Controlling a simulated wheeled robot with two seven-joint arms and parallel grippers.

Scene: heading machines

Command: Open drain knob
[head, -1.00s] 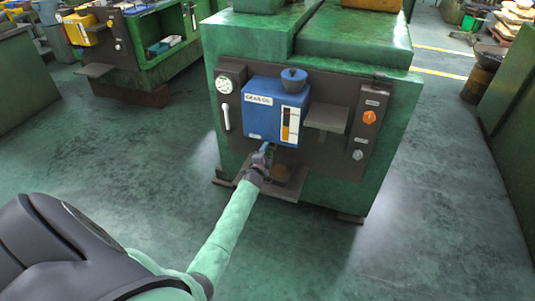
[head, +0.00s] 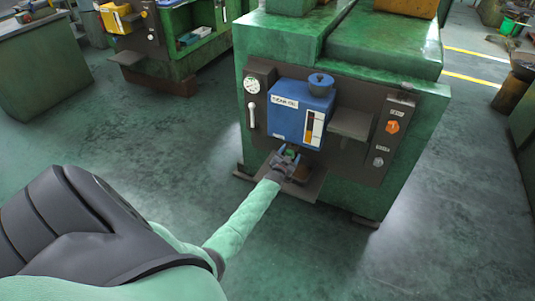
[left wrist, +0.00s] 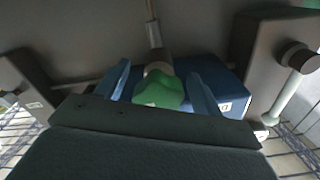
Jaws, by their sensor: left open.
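The green lobed drain knob (left wrist: 158,92) sits on a short fitting in the left wrist view. My left gripper (left wrist: 160,90) is open, with one blue finger on each side of the knob; I cannot tell whether either touches it. In the head view the left gripper (head: 287,157) is just below the blue gear oil tank (head: 285,112), with a bit of the green knob (head: 291,152) showing between its fingers. The tank also shows behind the fingers in the left wrist view (left wrist: 218,76). My right gripper is not in view.
The green machine (head: 395,165) carries a dark panel with a gauge (head: 252,85), a white lever (head: 252,116), a small shelf (head: 350,124), an orange knob (head: 392,127) and a grey knob (head: 378,162). A tray (head: 305,186) juts out below the gripper. Floor in front is clear.

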